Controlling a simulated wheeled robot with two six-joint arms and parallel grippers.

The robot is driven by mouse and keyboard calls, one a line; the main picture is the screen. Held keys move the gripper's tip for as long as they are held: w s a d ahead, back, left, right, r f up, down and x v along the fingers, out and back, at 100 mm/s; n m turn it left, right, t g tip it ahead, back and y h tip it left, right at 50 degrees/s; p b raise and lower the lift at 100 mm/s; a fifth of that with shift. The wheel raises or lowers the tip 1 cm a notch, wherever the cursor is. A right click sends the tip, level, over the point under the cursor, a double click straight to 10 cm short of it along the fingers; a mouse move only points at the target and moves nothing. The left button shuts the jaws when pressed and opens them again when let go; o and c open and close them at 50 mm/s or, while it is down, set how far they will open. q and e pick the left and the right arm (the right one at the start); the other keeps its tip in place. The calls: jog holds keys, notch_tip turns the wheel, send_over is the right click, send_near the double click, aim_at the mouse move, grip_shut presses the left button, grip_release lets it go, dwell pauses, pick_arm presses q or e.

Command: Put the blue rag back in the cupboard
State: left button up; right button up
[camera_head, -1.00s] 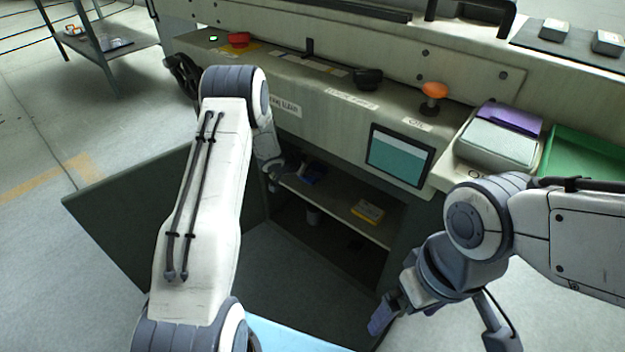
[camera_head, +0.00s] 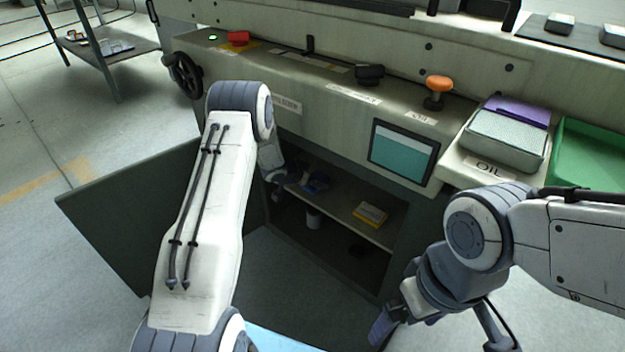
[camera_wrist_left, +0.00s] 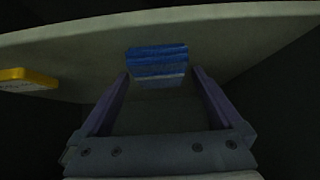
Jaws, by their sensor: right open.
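The blue rag (camera_head: 316,186) lies on the shelf inside the open cupboard (camera_head: 335,212), towards its left side. In the left wrist view the rag (camera_wrist_left: 157,64) is a small folded blue block with paler bands. My left gripper (camera_wrist_left: 161,76) is open, its two purple fingers apart on either side of the rag's near end, with gaps showing. In the head view my left gripper (camera_head: 290,184) reaches into the cupboard and is partly hidden by my arm. My right gripper (camera_head: 440,338) is open and empty, outside the cupboard at lower right.
A yellow box (camera_head: 370,214) lies on the same shelf, right of the rag; it also shows in the left wrist view (camera_wrist_left: 28,79). The dark cupboard door (camera_head: 130,205) stands open at left. A green tray (camera_head: 590,160) is at right.

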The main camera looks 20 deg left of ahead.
aim_at(320, 175)
pick_arm(q)
jog(key=shift+r, duration=0.1)
jog(key=p+v, duration=0.4)
jog(key=v, duration=0.8)
jog(key=shift+p, duration=0.4)
jog(key=b+x, duration=0.5)
jog(key=x, duration=0.7)
jog(key=shift+w+d+f, duration=0.1)
jog(key=shift+w+f, duration=0.05)
jog(key=shift+f, duration=0.2)
notch_tip(320, 175, up, 4)
jog(key=p, duration=0.2)
jog(key=shift+p, duration=0.35)
jog(key=shift+f, duration=0.2)
